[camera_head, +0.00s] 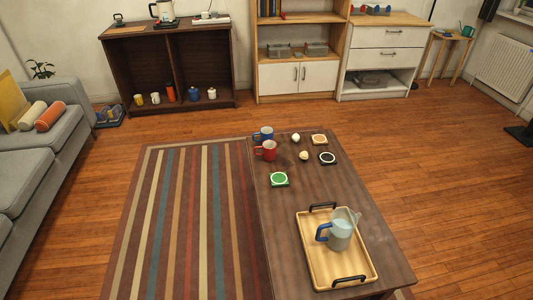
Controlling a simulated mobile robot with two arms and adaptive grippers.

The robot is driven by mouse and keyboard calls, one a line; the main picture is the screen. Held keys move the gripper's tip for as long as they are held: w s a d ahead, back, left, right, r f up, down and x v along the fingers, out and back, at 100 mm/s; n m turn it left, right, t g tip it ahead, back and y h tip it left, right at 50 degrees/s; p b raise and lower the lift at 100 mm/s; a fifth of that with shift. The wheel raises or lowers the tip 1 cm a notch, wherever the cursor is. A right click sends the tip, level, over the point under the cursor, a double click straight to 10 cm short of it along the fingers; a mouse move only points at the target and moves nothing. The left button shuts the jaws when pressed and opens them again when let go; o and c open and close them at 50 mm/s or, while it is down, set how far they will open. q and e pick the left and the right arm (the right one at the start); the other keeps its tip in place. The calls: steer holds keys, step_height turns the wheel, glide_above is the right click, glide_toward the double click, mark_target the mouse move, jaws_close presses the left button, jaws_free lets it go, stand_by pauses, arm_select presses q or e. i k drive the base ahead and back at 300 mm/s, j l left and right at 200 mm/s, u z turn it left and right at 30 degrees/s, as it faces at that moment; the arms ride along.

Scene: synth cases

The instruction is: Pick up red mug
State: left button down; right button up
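A red mug (268,150) stands upright near the far left part of the low dark wooden table (310,195), its handle pointing left. A blue mug (264,134) stands just behind it, close to the table's far edge. From this angle I cannot tell whether the two mugs touch. Neither of my grippers shows in the head view.
A striped rug (180,220) and sofa (40,150) lie left.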

mark_target(269, 147)
steer(key=l+z, duration=0.55)
steer(key=i+l+z, duration=0.25)
steer(key=l+z, duration=0.15)
steer(key=i+l+z, duration=0.35)
steer(key=l, duration=0.2)
steer(key=i+l+z, duration=0.75)
steer(key=i+l+u, duration=0.15)
steer(key=i, duration=0.25)
steer(key=i+l+u, duration=0.1)
steer(key=i, duration=0.35)
steer(key=i+j+u, duration=0.25)
steer(key=u, duration=0.25)
steer(key=i+u, duration=0.7)
steer(key=u, duration=0.25)
steer(key=i+l+u, duration=0.1)
steer(key=i+u, duration=0.25)
steer(key=u, duration=0.15)
steer(key=i+u, duration=0.45)
steer(key=i+l+u, duration=0.3)
steer(key=i+u, duration=0.15)
steer(key=i+l+u, duration=0.75)
steer(key=l+u, duration=0.15)
